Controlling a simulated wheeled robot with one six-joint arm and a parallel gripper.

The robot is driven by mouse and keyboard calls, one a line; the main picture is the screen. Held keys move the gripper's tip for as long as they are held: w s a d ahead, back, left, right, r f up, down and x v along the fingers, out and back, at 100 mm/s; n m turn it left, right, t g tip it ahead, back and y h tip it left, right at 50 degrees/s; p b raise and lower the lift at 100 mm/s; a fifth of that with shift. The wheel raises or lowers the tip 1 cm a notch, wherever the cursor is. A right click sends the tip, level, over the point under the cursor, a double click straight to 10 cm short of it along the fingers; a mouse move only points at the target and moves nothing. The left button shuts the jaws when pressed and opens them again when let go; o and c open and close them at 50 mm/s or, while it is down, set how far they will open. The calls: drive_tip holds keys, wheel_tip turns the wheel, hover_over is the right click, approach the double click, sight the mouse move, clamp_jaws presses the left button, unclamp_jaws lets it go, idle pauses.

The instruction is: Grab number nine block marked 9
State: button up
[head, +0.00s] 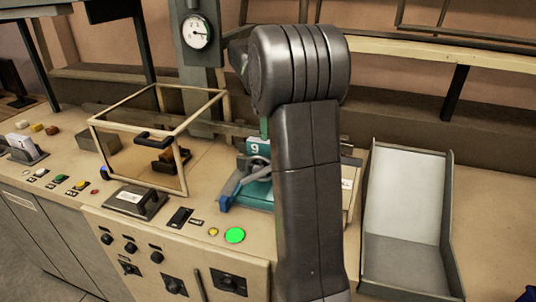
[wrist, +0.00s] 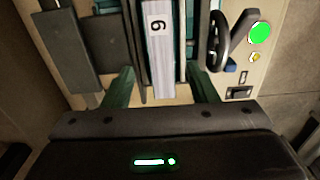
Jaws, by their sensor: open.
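The block marked 9 (head: 255,146) stands in a teal holder (head: 259,193) on the console. Its white label reads 9 in the head view, where my arm hides its right side. In the wrist view the block (wrist: 159,64) is a long pale strip with the digit turned over. My gripper (wrist: 162,80) is open, with one dark green finger on each side of the strip. Gaps show between the fingers and the strip, and I cannot tell how far the fingertips are from it in depth. My arm hides the gripper in the head view.
A glass-sided case (head: 158,128) stands left of the holder. A grey tray (head: 408,255) lies at the right, empty as far as I see. A green button (head: 235,235) is on the console's front edge. A grey clamp handle (wrist: 221,40) is close to the right finger.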

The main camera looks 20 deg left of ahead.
drive_tip(key=shift+s+d+f, duration=0.2)
drive_tip(key=shift+f, duration=0.2)
wheel_tip(320, 180, down, 5)
drive_tip(key=shift+w+a+p, duration=0.1)
drive_tip(key=shift+p, duration=0.2)
clamp_jaws()
drive_tip(key=shift+r, duration=0.1)
